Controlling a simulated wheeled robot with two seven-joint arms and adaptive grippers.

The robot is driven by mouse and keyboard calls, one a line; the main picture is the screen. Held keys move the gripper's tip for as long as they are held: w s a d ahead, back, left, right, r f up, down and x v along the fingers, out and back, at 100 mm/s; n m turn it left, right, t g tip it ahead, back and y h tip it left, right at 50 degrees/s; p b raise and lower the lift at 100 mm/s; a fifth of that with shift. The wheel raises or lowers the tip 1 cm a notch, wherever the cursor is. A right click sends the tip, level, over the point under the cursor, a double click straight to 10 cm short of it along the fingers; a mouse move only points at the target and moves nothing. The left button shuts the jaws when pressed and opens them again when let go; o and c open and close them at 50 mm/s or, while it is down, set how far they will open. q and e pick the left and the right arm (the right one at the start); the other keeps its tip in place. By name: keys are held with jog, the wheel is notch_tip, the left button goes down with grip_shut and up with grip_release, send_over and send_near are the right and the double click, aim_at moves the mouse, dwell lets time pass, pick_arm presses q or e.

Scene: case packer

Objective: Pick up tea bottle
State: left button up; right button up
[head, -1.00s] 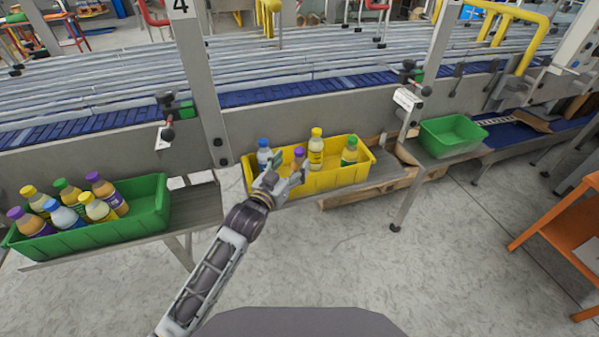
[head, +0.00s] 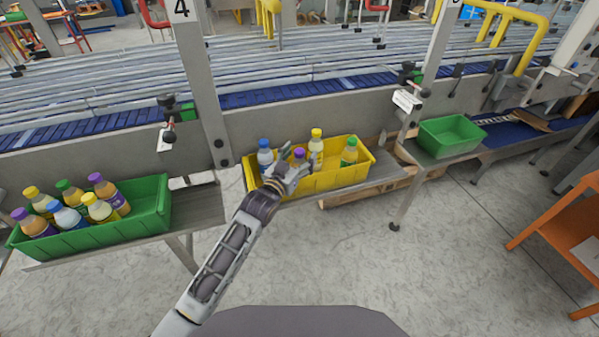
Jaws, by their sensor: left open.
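The yellow crate (head: 345,178) holds a blue-capped bottle (head: 265,154), a purple-capped bottle (head: 299,155), a yellow-capped bottle (head: 316,150) and a green-capped bottle (head: 349,153). Labels are too small to read, so I cannot tell which is the tea bottle. My left gripper (head: 293,166) is open over the crate's near left side. Its fingers are close to the purple-capped bottle and hide its lower part. Whether they touch it I cannot tell. My right gripper is out of view.
A green crate (head: 100,236) with several bottles stands on the left shelf. An empty green bin (head: 451,136) stands on the right. A grey post (head: 199,85) rises left of the yellow crate, and a conveyor (head: 290,93) runs behind. The floor in front is clear.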

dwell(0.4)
pick_arm(q)
grip_shut()
dwell(0.4)
